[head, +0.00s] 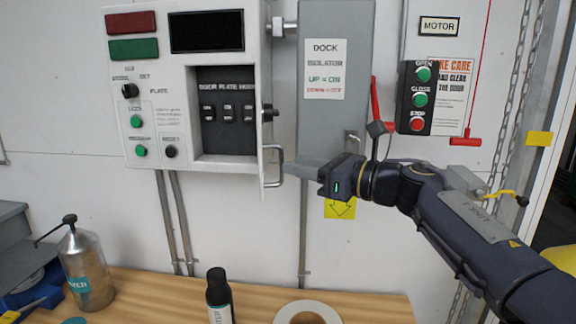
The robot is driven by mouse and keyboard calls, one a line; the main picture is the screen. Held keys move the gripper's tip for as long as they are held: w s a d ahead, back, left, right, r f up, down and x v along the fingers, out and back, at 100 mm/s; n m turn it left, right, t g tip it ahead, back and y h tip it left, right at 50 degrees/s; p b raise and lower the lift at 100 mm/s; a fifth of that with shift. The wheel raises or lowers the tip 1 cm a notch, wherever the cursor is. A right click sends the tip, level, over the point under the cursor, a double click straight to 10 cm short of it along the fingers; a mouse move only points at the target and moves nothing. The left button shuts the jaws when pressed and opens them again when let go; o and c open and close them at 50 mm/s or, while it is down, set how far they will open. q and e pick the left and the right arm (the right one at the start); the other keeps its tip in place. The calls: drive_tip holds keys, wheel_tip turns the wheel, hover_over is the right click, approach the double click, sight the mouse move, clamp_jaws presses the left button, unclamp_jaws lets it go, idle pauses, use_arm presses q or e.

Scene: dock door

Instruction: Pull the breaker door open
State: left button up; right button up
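The breaker door (263,188) stands swung out, nearly edge-on, at the right side of the grey-white control box (180,60). Its metal loop handle (279,166) sticks out to the right near its lower end. The dark breaker recess (226,142) shows uncovered, with several black switches inside. My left gripper is out of view.
A grey isolator box (312,125) with a red lever (375,100) is behind and above my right gripper. A motor button station (417,98) is farther right. Below, a wooden bench (150,290) holds a metal bottle (88,270), a black bottle (218,292) and a tape roll (281,316).

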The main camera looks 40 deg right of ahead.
drive_tip(key=v, duration=0.3)
drive_tip(key=shift+s+d, duration=0.1)
drive_tip(key=shift+s, duration=0.3)
